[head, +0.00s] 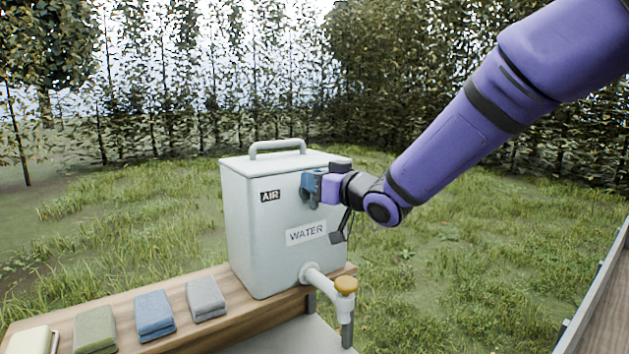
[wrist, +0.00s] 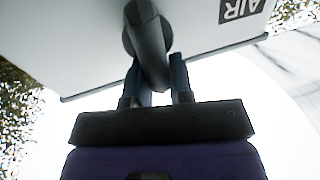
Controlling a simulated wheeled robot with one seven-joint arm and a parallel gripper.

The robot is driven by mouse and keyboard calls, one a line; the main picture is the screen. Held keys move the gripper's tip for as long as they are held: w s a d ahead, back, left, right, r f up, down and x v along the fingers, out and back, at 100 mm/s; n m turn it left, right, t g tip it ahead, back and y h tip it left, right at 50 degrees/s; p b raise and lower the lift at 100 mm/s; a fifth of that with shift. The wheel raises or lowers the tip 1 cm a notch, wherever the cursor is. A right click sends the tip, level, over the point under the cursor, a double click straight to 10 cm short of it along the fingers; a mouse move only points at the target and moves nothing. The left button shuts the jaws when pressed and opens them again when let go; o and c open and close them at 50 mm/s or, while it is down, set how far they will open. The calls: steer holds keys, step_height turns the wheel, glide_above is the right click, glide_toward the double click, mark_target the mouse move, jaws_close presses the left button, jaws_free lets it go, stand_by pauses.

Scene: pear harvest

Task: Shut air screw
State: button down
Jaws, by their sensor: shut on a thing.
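The white water container (head: 262,225) stands on a wooden shelf, with an AIR label (head: 270,196) near its top and a WATER label (head: 306,233) lower down. My gripper (head: 314,187) is at the upper front of the container, to the right of the AIR label. In the wrist view the air screw (wrist: 147,40) is a dark grey knob with a long bar, on the container's white face. My gripper's two fingers (wrist: 155,82) are on either side of the bar's lower end and shut on it. In the head view my gripper mostly hides the screw.
A tap (head: 345,300) with a yellow-orange knob sticks out low on the container's front. Several folded cloths (head: 155,315) and a pale block (head: 30,341) lie on the wooden shelf (head: 240,317) to the left. A wooden edge (head: 603,310) runs at the far right. Grass lies behind.

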steer(key=shift+w+d+f+m+t+h, duration=0.25)
steer(key=shift+d+f+m+t, duration=0.3)
steer(key=shift+m, duration=2.7)
steer(key=shift+w+d+f+m+t+h, duration=0.3)
steer(key=shift+m+t, duration=0.5)
steer(key=shift+m, duration=2.4)
steer(key=shift+w+d+f+m+t+h, duration=0.25)
steer(key=shift+f+m+t, duration=0.35)
steer(key=shift+m, duration=2.65)
steer(key=c, duration=1)
jaws_free()
steer(key=shift+s, duration=0.15)
